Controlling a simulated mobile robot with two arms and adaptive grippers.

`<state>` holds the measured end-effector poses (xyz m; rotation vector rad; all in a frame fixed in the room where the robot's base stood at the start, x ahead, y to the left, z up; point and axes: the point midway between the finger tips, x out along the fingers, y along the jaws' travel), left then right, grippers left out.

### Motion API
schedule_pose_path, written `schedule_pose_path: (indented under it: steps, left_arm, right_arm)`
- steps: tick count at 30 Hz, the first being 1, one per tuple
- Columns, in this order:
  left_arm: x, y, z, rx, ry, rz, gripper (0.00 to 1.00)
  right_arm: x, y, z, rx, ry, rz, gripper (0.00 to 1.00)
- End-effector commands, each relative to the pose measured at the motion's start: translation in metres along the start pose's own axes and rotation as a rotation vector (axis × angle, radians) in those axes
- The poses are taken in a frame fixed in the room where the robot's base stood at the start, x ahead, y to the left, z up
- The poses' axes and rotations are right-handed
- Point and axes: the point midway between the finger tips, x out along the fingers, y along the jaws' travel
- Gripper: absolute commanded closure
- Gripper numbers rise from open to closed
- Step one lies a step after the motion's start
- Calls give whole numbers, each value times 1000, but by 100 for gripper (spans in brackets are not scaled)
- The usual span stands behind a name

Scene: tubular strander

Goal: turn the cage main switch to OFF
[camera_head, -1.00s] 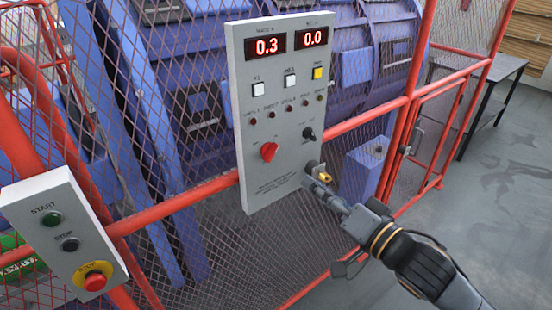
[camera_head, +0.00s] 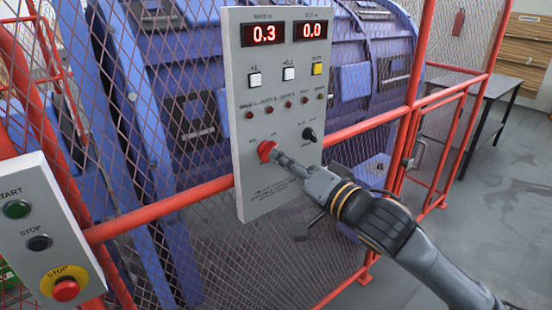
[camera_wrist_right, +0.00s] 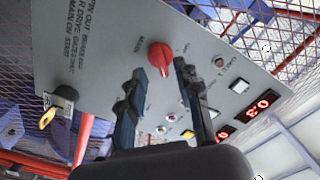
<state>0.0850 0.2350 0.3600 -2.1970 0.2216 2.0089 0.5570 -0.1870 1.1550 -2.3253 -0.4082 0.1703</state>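The red rotary knob (camera_head: 267,151) sits low on the left of the grey control panel (camera_head: 255,195); in the right wrist view the red knob (camera_wrist_right: 160,55) has a "MAIN" label beside it. A pale mark shows on the knob, but which position it stands at is too small to read. My right gripper (camera_head: 281,158) is at the panel face, just right of the knob. In the right wrist view my right gripper (camera_wrist_right: 158,70) is open, its two fingers apart with the knob between and just ahead of their tips. Contact cannot be told. My left gripper is not in view.
A black knob (camera_head: 309,135) is right of the red one. Red fence rails (camera_head: 365,128) and mesh surround the blue machine. A START/STOP box (camera_head: 40,235) is at left.

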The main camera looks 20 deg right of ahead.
Motion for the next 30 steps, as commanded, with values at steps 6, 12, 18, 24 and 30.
schedule_pose_path:
  steps: [6,12,18,24,30]
  left_arm:
    - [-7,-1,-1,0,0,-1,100]
    - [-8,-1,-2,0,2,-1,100]
    - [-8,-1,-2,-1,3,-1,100]
    - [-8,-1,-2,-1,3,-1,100]
    - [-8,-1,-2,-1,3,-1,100]
  right_arm:
    - [28,-1,0,0,0,-1,67]
    - [35,0,1,-2,0,-1,67]
    - [35,0,1,-2,-1,-1,67]
    - [35,0,1,-2,-1,-1,100]
    - [35,0,1,-4,-1,0,100]
